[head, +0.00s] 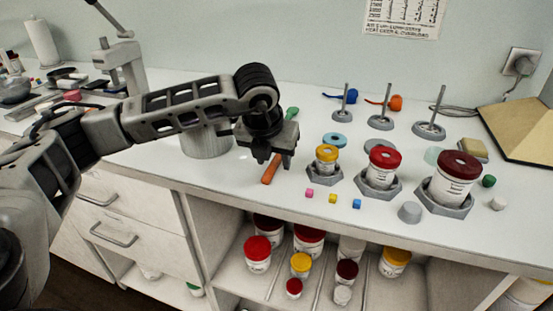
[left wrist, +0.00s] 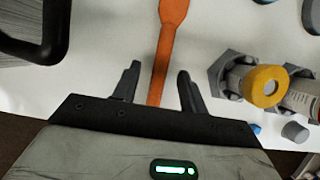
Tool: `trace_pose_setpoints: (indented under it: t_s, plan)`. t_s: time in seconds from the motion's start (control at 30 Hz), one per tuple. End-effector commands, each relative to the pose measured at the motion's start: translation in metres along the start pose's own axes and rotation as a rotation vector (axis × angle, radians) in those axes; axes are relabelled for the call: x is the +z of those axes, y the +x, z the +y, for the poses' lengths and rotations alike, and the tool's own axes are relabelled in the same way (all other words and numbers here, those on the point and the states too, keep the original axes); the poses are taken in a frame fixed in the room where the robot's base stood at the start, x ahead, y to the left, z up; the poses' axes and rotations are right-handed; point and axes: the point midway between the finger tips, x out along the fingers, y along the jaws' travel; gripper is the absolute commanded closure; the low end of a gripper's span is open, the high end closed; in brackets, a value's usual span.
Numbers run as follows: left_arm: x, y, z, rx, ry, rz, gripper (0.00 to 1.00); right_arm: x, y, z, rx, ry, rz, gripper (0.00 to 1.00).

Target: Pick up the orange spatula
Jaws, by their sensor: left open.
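The orange spatula (head: 270,170) lies on the white counter near its front edge, partly hidden by my left gripper in the head view. In the left wrist view the spatula (left wrist: 166,50) runs lengthwise between the two fingers, with its wider part towards the top. My left gripper (head: 273,163) is open and points down over the spatula. In the left wrist view its fingers (left wrist: 159,80) stand apart on either side of the spatula, with gaps visible. I cannot tell how far the fingertips are above the counter. My right gripper is in neither view.
Jars in grey hexagonal holders, such as the yellow-lidded jar (head: 326,155), stand to the right. Small cubes, including a pink one (head: 309,193), lie near the front edge. A grey cylindrical container (head: 205,144) stands left of the gripper. A green object (head: 292,113) lies behind it.

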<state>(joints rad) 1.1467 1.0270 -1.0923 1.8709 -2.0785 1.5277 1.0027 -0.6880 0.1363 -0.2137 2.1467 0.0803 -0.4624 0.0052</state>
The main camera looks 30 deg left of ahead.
Motion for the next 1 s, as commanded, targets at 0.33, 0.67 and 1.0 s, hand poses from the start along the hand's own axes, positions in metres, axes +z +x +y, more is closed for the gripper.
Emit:
trace_pose_setpoints:
  t_s: [0.33, 0.67, 1.0]
  plan:
    - [0.0, 0.002, 0.0, 0.0, 0.0, -0.001, 0.88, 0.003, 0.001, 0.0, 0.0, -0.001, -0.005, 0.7]
    - [0.0, 0.001, 0.0, 0.0, -0.001, -0.001, 1.0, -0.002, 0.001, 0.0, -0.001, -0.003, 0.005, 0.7]
    - [0.011, -0.023, -0.001, -0.003, -0.002, -0.006, 1.0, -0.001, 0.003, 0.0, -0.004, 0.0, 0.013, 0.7]
